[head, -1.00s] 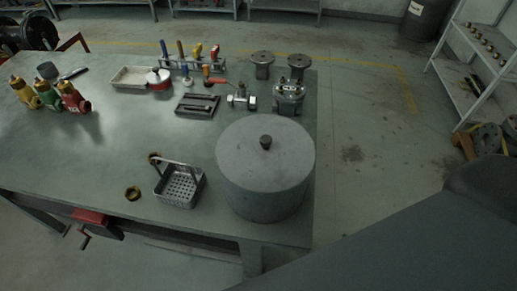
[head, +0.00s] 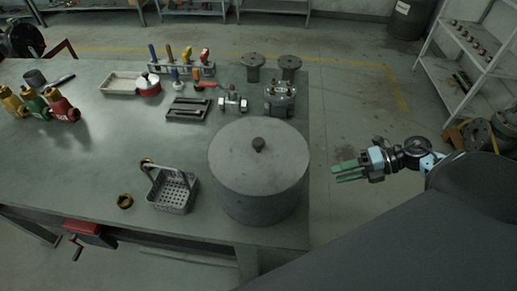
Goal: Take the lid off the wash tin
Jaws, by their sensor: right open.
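The wash tin (head: 258,203) is a large grey drum near the front right corner of the workbench. Its flat round lid (head: 235,165) lies on top, with a small dark knob (head: 259,144) in the middle. My right gripper (head: 335,172) has green fingers that point left. It is open and empty, to the right of the tin, apart from it and off the bench edge. My left gripper is not in view.
A perforated metal basket (head: 173,192) with a raised handle stands left of the tin, beside a brass ring (head: 125,201). Valve parts (head: 280,98) stand behind the tin. A shelf rack (head: 462,75) stands at the far right.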

